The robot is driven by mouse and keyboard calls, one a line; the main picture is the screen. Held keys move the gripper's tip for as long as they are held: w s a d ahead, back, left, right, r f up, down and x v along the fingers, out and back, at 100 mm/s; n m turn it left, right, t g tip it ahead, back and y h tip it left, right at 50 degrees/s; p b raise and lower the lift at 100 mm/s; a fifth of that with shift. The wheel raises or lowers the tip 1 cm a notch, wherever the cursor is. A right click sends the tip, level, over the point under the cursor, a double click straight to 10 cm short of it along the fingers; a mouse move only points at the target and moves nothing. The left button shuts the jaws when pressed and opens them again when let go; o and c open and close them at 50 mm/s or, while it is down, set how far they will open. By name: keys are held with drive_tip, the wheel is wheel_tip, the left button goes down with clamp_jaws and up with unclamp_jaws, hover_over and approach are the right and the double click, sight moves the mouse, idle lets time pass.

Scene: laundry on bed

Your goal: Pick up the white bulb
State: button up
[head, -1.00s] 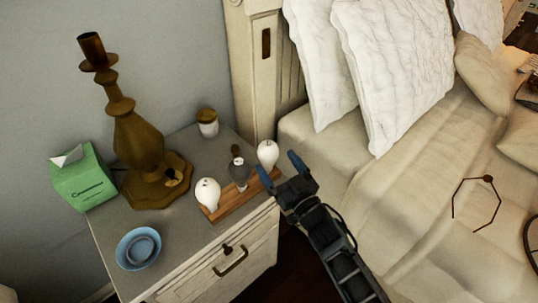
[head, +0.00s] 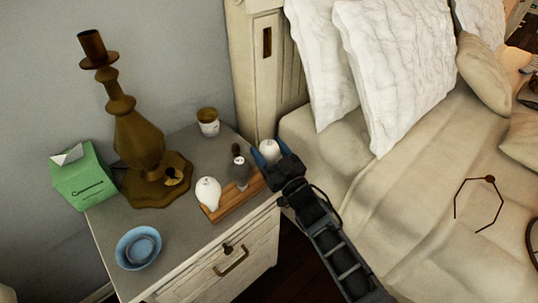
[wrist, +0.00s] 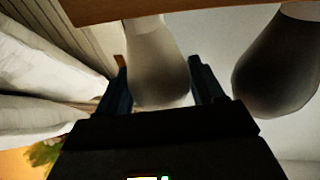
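Two white bulbs stand on a wooden board (head: 237,205) on the nightstand, with a dark grey bulb (head: 240,174) between them. The front-left white bulb (head: 208,191) is clear of my gripper. The back-right white bulb (head: 270,147) is at my gripper (head: 267,156), partly hidden by the fingers. In the wrist view, this white bulb (wrist: 158,65) is between the two blue fingers of my gripper (wrist: 162,88), with narrow gaps showing beside it. The fingers are open. The dark bulb (wrist: 278,65) is just outside the right finger there.
The nightstand (head: 185,230) also holds a brown lamp base (head: 139,140), a green tissue box (head: 83,180), blue bowls (head: 138,248) and a lidded jar (head: 208,122). The bed (head: 400,215) with pillows is on the right, its headboard (head: 263,75) just behind.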

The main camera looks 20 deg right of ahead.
drive_tip(key=c, duration=0.6)
